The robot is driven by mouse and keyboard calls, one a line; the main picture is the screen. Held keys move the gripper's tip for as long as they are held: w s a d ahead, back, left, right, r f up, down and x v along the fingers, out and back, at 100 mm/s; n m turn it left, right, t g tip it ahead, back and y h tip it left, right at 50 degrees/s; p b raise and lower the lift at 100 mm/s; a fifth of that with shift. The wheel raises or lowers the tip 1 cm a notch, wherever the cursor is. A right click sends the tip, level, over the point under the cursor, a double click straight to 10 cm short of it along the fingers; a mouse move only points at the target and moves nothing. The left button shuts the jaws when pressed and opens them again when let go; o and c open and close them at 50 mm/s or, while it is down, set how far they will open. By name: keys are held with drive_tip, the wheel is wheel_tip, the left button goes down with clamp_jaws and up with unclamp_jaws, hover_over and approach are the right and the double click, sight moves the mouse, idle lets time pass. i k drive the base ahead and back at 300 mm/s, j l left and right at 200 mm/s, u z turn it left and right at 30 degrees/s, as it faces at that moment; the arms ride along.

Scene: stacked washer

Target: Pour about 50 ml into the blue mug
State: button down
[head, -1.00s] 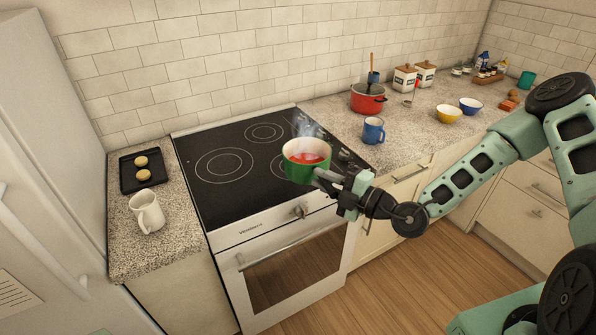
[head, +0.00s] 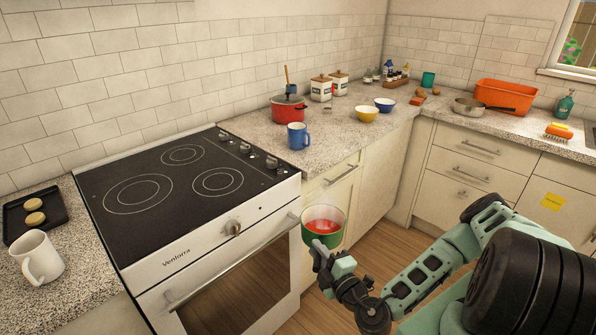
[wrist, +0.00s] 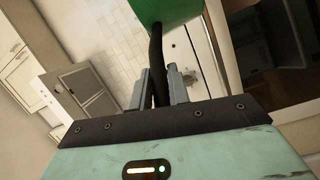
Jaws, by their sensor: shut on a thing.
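The blue mug (head: 298,136) stands upright on the granite counter just right of the stove, in front of the red pot. My gripper (head: 325,248) is shut on the dark handle of a green pan (head: 324,238) with a white inside and red liquid in it. The pan is held roughly level in front of the cabinet, right of the oven and lower than the blue mug, apart from it. In the wrist view the green pan (wrist: 170,10) shows at the top, with its dark handle between my fingers (wrist: 162,85). The liquid's depth cannot be told.
A red pot (head: 288,108) with a wooden-handled utensil stands behind the mug. Yellow (head: 367,113) and blue (head: 385,104) bowls stand to its right. The stove top (head: 180,185) is bare.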

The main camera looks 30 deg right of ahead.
sight(297, 133)
drive_tip(key=l+u, duration=0.5)
drive_tip(key=l, duration=2.25)
